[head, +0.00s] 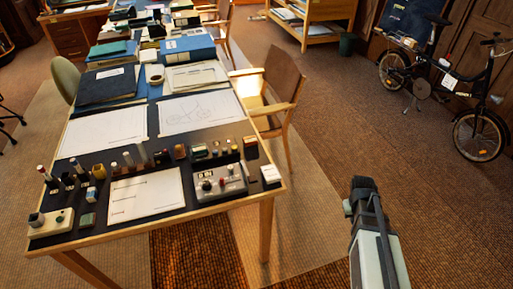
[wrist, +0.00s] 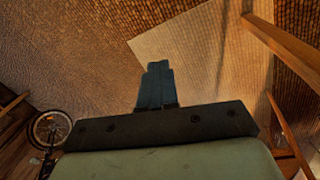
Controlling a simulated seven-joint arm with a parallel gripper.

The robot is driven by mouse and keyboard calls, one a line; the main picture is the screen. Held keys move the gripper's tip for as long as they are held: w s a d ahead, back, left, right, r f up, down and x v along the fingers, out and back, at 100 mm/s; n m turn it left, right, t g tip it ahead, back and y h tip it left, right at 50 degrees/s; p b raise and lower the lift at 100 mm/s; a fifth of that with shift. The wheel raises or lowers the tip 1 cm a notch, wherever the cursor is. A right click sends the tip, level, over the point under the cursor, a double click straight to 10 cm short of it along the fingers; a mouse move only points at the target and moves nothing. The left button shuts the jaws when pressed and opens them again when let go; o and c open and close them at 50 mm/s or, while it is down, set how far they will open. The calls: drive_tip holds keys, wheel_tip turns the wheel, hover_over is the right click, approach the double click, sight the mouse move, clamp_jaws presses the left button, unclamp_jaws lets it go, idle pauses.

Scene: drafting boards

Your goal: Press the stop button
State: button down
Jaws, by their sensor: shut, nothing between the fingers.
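A light grey control box (head: 221,187) with dark knobs and a small reddish button (head: 230,170) stands at the near right of the desk. A smaller pale box (head: 48,229) with a round dark knob (head: 36,219) sits at the near left corner. Both are too small to read labels, so I cannot tell which part is the stop button. My gripper (head: 362,184) is off the desk's right side, over the floor and well apart from both boxes. In the wrist view its fingers (wrist: 156,72) are together and empty, with only floor and furniture legs around them.
The desk (head: 150,228) also holds paper sheets (head: 146,194), small bottles, stamps and, farther back, binders (head: 188,49). A wooden chair (head: 284,80) stands at its right side. Floor between is clear.

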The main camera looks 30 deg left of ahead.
drive_tip(key=w+a+r+n+t, duration=0.1)
drive_tip(key=w+a+r+n, duration=0.2)
drive_tip(key=a, duration=0.3)
drive_tip(key=w+a+r+n+t, duration=0.1)
drive_tip(key=w+a+r+n, duration=0.15)
drive_tip(key=a, duration=0.35)
wheel_tip(320, 180, up, 13)
drive_tip(key=n+t, duration=0.4)
drive_tip(key=n, duration=0.6)
hover_over(223, 150)
drive_tip(key=w+d, duration=0.3)
drive_tip(key=d, duration=0.3)
drive_tip(key=w+d, duration=0.3)
drive_tip(key=d, duration=0.4)
drive_tip(key=shift+s+h, duration=0.15)
drive_tip(key=shift+h, duration=0.25)
drive_tip(key=s+a+r+n+t, duration=0.1)
drive_tip(key=s+a+r+n, duration=0.1)
drive_tip(key=a, duration=0.4)
drive_tip(key=s+a+r+n+t+y, duration=0.1)
drive_tip(key=s+a+r+n, duration=0.1)
drive_tip(key=a+r, duration=0.3)
drive_tip(key=shift+s+a, duration=0.9)
drive_tip(key=shift+f, duration=0.1)
drive_tip(key=shift+f, duration=4.35)
drive_tip(key=shift+f, duration=0.25)
drive_tip(key=shift+f, duration=0.2)
